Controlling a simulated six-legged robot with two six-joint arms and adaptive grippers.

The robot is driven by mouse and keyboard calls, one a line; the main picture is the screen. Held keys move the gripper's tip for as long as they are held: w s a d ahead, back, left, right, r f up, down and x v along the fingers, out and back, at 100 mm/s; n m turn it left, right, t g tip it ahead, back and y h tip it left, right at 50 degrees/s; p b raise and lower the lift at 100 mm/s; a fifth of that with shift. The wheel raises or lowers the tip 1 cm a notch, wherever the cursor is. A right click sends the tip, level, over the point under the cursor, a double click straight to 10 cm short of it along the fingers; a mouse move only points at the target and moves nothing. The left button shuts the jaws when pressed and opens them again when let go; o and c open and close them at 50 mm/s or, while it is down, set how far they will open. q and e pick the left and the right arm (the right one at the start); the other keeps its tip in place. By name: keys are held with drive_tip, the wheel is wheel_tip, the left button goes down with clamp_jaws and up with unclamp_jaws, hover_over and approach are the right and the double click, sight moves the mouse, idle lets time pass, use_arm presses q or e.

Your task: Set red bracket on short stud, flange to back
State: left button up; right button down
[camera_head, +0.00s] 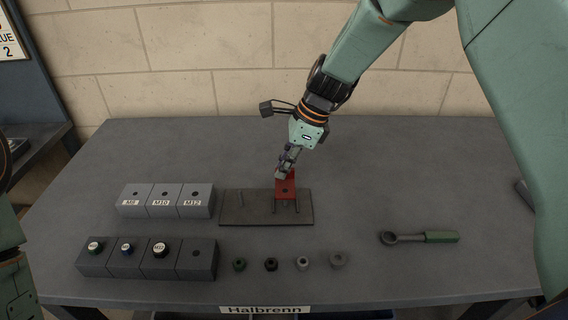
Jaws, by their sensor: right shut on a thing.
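The red bracket (286,187) is in my right gripper (284,172), which is shut on its upper part. The bracket is above the right half of a flat dark base plate (228,212). Thin upright pieces show just below it. I cannot tell whether the bracket touches the plate or sits around a stud. One thin stud (241,198) stands on the plate's left half. The gripper covers part of the bracket, and its flange direction is unclear. My left gripper is out of view; only part of my left arm shows at the left edge.
Grey blocks labelled M8, M10 and M12 (164,203) stand left of the plate. A front block row (197,265) holds several capped pieces. Several nut-like parts (303,263) lie before the plate. A green-handled wrench (440,237) lies right. The back left tabletop is clear.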

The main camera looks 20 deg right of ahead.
drive_tip(key=shift+f+b, duration=0.45)
drive_tip(key=shift+f, duration=1.45)
drive_tip(key=shift+r, duration=0.15)
drive_tip(key=shift+r+p, duration=1.75)
drive_tip(key=shift+p, duration=0.5)
drive_tip(key=shift+p, duration=1.1)
drive_tip(key=shift+f+b, duration=0.8)
drive_tip(key=shift+f, duration=1.15)
drive_tip(key=c, duration=1.3)
unclamp_jaws()
drive_tip(key=shift+r, duration=0.1)
drive_tip(key=shift+c, duration=0.2)
